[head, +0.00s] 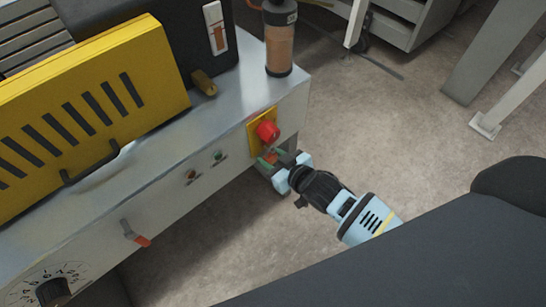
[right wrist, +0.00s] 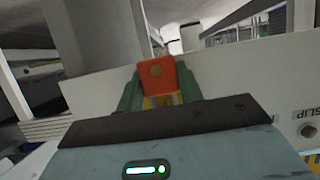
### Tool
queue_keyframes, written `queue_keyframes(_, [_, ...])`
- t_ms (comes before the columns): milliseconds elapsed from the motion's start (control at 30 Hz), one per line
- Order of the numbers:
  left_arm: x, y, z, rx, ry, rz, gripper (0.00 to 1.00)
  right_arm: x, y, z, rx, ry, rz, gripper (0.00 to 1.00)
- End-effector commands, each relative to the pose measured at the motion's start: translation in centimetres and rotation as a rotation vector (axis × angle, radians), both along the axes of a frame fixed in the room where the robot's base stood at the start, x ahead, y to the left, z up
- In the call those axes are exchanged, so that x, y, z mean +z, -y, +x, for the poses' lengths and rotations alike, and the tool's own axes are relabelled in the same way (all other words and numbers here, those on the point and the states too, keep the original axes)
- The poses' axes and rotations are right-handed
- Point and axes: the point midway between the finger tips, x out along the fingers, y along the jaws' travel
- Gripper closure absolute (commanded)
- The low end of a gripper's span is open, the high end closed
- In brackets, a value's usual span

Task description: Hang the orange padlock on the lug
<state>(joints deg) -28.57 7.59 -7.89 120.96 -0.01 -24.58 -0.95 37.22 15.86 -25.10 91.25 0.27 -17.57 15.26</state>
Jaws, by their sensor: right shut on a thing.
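In the head view the padlock is mostly hidden between the fingertips. The lug is not clearly visible; whether the padlock's shackle touches anything cannot be told. My left gripper is not in view.
The machine's yellow slotted guard (head: 90,95) stands at the left. A brown cylinder (head: 280,42) stands on the machine top. Small buttons (head: 217,155) and an orange-tipped lever (head: 135,235) are on the front panel. The floor (head: 385,120) right of the machine is open.

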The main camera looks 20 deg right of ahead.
Motion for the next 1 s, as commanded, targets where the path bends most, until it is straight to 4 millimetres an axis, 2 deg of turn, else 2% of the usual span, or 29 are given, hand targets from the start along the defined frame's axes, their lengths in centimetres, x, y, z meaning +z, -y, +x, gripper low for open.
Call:
queue_keyframes(67, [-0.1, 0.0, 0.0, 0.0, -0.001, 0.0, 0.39, -0.2, -0.3, 0.3, -0.001, -0.006, 0.002, 0.89])
queue_keyframes(100, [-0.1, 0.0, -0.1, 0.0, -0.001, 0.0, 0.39, -0.2, -0.3, 0.3, -0.001, -0.006, 0.002, 0.63])
queue_keyframes(300, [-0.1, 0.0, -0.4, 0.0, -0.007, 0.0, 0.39, -0.2, -0.4, 0.3, 0.001, -0.007, 0.0, 0.39])
queue_keyframes(700, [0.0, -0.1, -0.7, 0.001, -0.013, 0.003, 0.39, -0.1, -0.3, -0.2, 0.004, -0.008, -0.001, 0.39])
queue_keyframes(1000, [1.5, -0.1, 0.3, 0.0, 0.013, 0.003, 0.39, 1.8, 1.5, -3.9, -0.003, 0.0, -0.001, 0.39])
